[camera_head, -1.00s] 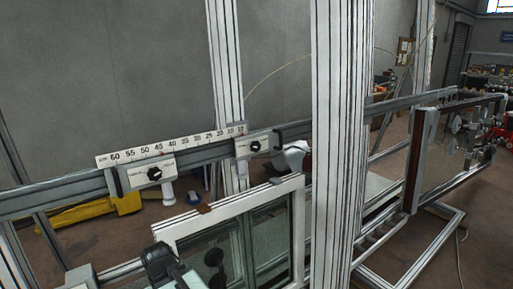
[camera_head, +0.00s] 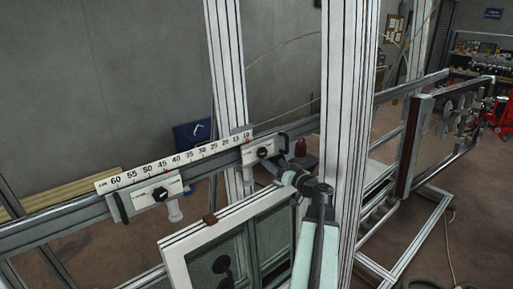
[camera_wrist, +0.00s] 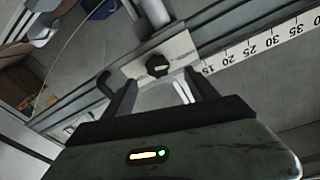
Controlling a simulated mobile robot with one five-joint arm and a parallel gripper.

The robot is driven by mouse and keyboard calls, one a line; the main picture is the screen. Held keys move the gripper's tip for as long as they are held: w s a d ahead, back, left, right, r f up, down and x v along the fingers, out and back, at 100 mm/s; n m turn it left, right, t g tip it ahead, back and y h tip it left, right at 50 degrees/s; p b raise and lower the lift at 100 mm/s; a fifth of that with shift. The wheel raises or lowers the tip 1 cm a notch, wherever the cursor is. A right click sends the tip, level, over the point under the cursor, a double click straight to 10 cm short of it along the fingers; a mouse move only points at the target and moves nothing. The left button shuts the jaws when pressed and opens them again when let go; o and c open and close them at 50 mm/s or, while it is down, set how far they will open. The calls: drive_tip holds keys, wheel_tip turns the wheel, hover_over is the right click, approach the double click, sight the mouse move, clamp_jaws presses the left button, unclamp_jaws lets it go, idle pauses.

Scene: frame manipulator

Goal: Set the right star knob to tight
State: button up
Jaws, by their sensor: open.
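The right star knob (camera_head: 264,152) is a small black knob on a white plate (camera_head: 250,154) near the low end of the scale, on the grey rail. In the wrist view the knob (camera_wrist: 157,66) shows just beyond and between my fingertips. My gripper (camera_wrist: 160,80) is open, with one dark finger on each side of the knob's line; I cannot tell whether it touches. In the head view my gripper (camera_head: 281,172) is small, just right of and below the knob. The knob's tight or loose marking is too small to read.
A left star knob (camera_head: 160,194) sits on another white plate further down the rail (camera_head: 210,168). The numbered white scale (camera_head: 150,172) runs along the rail. A white upright post (camera_head: 343,120) stands close to my arm. A white-framed window (camera_head: 195,247) stands below.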

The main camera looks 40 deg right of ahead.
sight(263, 153)
drive_tip(key=w, duration=0.2)
drive_tip(key=w+d, duration=0.1)
drive_tip(key=w, duration=0.2)
drive_tip(key=w+d, duration=0.1)
drive_tip(key=w, duration=0.1)
drive_tip(key=shift+w+r, duration=0.1)
drive_tip(key=shift+w, duration=0.2)
drive_tip(key=c, duration=1.4)
drive_tip(key=shift+o, duration=0.2)
